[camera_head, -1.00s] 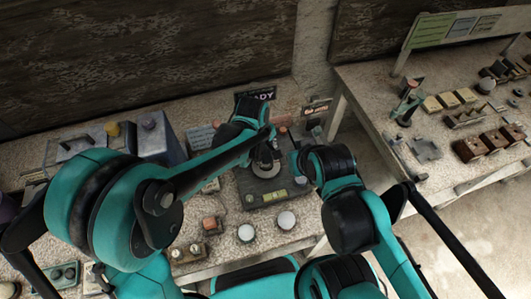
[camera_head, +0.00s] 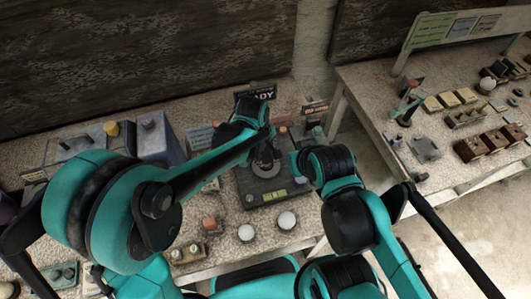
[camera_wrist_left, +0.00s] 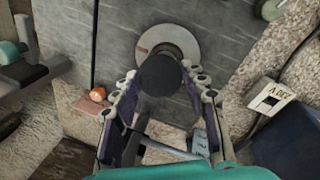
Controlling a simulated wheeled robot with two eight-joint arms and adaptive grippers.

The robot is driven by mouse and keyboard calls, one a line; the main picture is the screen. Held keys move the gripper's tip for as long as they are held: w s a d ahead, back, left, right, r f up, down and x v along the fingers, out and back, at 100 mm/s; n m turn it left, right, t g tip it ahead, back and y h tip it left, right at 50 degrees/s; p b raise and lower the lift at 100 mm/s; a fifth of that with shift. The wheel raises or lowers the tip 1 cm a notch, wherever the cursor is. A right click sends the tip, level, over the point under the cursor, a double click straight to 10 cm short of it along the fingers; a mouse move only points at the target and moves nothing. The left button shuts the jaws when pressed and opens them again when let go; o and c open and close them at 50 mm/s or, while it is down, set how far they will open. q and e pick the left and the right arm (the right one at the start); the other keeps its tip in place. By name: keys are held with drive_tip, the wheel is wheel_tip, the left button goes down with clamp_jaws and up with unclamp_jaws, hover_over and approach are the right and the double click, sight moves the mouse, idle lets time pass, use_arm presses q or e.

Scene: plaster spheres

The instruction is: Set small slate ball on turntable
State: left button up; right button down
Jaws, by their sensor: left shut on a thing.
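The small slate ball (camera_wrist_left: 160,74) is dark grey and sits between the fingers of my left gripper (camera_wrist_left: 159,76) in the left wrist view, which is shut on it. The turntable's round pale plate (camera_wrist_left: 170,36) shows right behind the ball, partly covered by it. Whether the ball touches the plate cannot be told. In the head view my left gripper (camera_head: 264,150) is over the dark turntable box (camera_head: 270,190); the ball is not clear there. My right arm reaches in beside the box, but its gripper is not visible.
Two pale balls (camera_head: 246,232) (camera_head: 287,220) stand in front of the box. A small orange-topped item (camera_wrist_left: 97,94) lies left of the left gripper in the wrist view. A second table (camera_head: 440,150) with several small objects stands at the right.

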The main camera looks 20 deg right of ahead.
use_arm(q)
drive_tip(key=shift+f+b, duration=0.95)
drive_tip(key=shift+f, duration=0.2)
drive_tip(key=o, duration=1.4)
drive_tip(key=shift+r+p, duration=1.45)
drive_tip(key=shift+r, duration=0.6)
